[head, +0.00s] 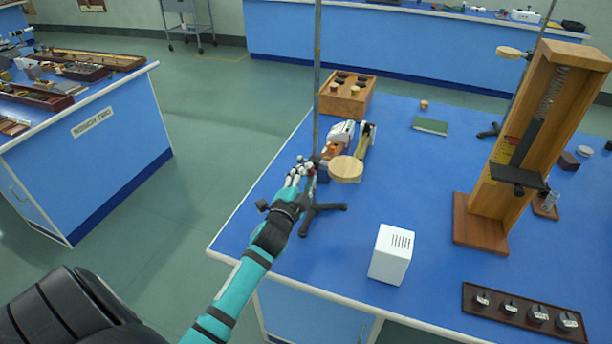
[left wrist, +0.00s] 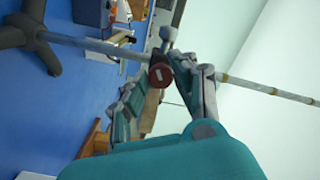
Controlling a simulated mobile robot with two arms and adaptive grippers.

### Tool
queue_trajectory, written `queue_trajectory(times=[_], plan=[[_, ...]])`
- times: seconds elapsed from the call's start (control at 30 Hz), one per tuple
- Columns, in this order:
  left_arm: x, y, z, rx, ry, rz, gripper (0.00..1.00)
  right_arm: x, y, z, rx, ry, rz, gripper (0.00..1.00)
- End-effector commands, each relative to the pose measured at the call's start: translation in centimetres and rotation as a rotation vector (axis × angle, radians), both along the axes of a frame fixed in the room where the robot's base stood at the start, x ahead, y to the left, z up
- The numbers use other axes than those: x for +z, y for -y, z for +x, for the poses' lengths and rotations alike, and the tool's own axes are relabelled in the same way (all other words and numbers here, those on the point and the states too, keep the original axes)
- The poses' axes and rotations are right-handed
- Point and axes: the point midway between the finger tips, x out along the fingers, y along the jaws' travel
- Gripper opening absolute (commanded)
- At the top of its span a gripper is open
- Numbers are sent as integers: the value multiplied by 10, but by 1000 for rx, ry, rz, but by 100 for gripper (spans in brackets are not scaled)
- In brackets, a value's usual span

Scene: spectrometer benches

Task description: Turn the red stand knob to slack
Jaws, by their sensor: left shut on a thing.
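The stand has a thin grey vertical rod (head: 317,80) and a dark three-legged base (head: 322,212) near the left edge of the blue bench. My left gripper (head: 303,170) is at the rod, above the base. In the left wrist view, the red stand knob (left wrist: 160,75) with a pale mark on its face sits beside the rod (left wrist: 95,45). The fingers of my left gripper (left wrist: 155,85) lie on both sides of the knob and are shut on it. In the head view the fingers mostly hide the knob. My right gripper is not in view.
A round wooden disc (head: 346,169) is just right of my left gripper. A wooden box (head: 347,96) stands behind. A white box (head: 391,254) and a tall wooden frame (head: 530,150) stand to the right. Blue bench top (head: 420,190) is clear between them.

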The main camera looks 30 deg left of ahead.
Motion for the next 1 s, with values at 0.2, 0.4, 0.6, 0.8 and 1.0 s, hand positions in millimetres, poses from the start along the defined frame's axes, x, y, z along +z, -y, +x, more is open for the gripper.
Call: queue_trajectory(times=[0.2, 0.4, 0.6, 0.8, 1.0], plan=[[-1, -1, 0, 3, 2, -22, 0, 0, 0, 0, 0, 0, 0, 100], [-1, -1, 0, 3, 2, -22, 0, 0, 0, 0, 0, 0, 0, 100], [-1, -1, 0, 2, 3, -21, 38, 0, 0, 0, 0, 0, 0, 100], [-1, -1, 0, 1, 3, -20, 49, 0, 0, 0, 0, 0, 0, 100], [-1, 1, -3, 0, 3, -20, 49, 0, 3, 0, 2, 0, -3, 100]])
